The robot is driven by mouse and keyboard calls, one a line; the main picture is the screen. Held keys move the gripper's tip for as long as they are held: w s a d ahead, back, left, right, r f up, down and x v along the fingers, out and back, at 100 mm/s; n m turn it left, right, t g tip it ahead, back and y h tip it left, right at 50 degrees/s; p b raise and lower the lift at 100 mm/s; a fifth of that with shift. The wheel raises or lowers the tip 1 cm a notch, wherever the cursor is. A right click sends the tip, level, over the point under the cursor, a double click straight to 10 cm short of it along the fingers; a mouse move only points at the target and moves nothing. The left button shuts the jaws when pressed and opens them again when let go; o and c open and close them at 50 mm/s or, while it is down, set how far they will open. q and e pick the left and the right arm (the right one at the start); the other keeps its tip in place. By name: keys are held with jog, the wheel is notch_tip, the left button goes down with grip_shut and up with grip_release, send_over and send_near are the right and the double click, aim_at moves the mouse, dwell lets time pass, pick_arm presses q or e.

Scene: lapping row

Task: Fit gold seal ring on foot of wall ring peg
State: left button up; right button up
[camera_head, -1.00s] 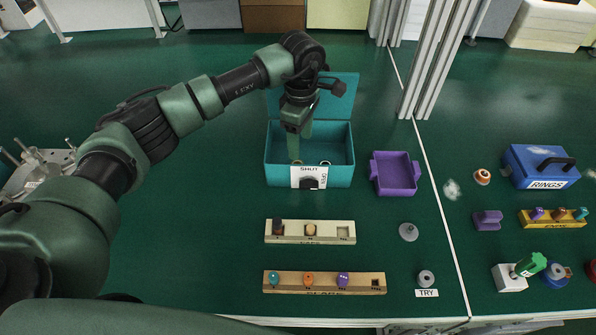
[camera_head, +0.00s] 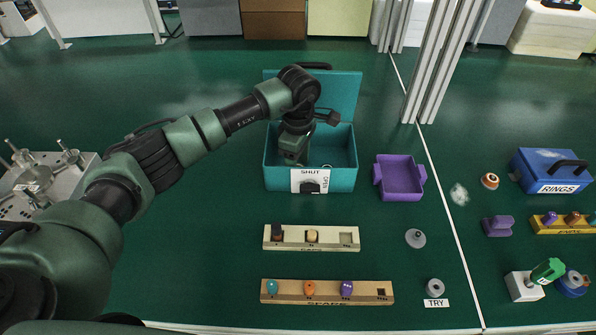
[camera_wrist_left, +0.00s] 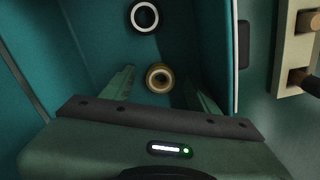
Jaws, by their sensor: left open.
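The gold seal ring (camera_wrist_left: 159,78) lies on the floor of the open teal box (camera_head: 341,177), seen in the left wrist view. My left gripper (camera_wrist_left: 163,92) is open and points down into the box. Its two fingers are on either side of the gold ring in that view, and I cannot tell that either touches it. In the head view the gripper (camera_head: 292,158) is inside the box and its fingertips are hidden. I cannot make out which thing is the wall ring peg. My right gripper is not in view.
A dark ring with a pale rim (camera_wrist_left: 144,17) lies beside the gold one. The box's walls are close around my gripper. A purple tray (camera_head: 399,176) stands right of the box. Two wooden racks (camera_head: 335,238) (camera_head: 361,292) with small parts are in front.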

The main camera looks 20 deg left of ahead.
pick_arm(q)
grip_shut()
jog(key=shift+r, duration=0.1)
